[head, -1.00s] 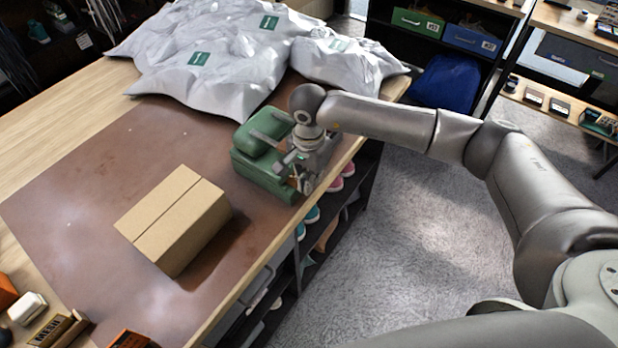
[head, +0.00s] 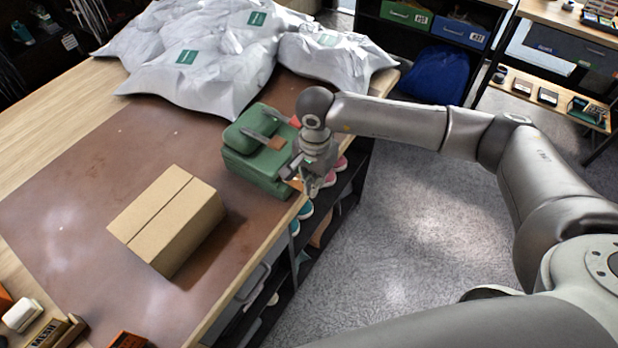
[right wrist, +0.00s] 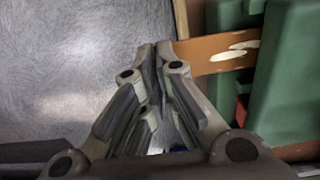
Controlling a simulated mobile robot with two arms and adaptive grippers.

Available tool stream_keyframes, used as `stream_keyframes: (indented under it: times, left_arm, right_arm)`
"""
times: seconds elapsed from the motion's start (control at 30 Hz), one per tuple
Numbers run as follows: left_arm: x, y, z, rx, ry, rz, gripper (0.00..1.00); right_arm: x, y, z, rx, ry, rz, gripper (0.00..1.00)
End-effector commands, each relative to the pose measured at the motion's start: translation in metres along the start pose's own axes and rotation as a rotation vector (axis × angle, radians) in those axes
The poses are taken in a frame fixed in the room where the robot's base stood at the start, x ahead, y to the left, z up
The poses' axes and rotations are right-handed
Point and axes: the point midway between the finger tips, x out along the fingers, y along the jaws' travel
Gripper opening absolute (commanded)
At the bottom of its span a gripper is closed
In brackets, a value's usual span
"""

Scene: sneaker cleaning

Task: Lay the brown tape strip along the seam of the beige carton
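The beige carton (head: 165,220) sits on the brown mat, a straight seam running along its top. The green tape dispenser (head: 255,165) stands at the mat's right edge, and its green side shows in the right wrist view (right wrist: 290,80). The brown tape strip (right wrist: 215,53) sticks out of the dispenser toward my right gripper (right wrist: 158,50). In the head view my right gripper (head: 312,190) is just right of the dispenser, past the table edge. Its fingers are together, with the strip's end at the tips, seemingly pinched. My left gripper is out of view.
White bags (head: 200,60) lie at the back of the table. Small boxes and a white block (head: 22,314) stand at the front left. The brown mat (head: 90,200) is clear around the carton. Shoes sit on the shelf below the table's right edge.

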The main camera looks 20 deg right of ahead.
Motion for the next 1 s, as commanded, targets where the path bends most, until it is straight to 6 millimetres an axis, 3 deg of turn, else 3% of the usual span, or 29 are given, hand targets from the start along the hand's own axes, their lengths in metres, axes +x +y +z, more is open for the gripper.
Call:
stream_keyframes:
  times: [1.0]
  left_arm:
    - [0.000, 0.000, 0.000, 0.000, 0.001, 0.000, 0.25]
  right_arm:
    - [-0.001, 0.052, 0.000, 0.000, -0.001, 0.000, 0.00]
